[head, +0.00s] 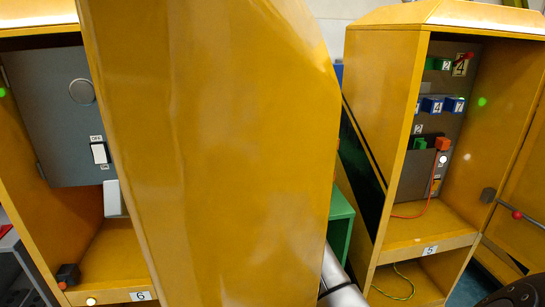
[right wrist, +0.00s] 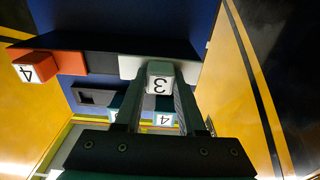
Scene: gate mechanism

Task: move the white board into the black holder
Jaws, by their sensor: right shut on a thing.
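In the right wrist view, a pale white piece with a face marked 3, which looks like the white board (right wrist: 131,67), sits between the fingers of my right gripper (right wrist: 160,88). The gripper is shut on it. The white board lies against or just below a dark bar on the blue panel; I cannot tell whether they touch. A black square-framed piece (right wrist: 86,97) on the panel, left of the fingers, may be the black holder. The head view does not clearly show the board or holder. My left gripper is not in view.
An orange block (right wrist: 62,63) marked 4 is left of the gripper; teal pieces marked 4 (right wrist: 164,118) lie behind the fingers. Yellow walls (right wrist: 30,115) flank the panel. In the head view, a large yellow panel (head: 220,150) stands between cabinet 6 (head: 120,265) and cabinet 5 (head: 390,120).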

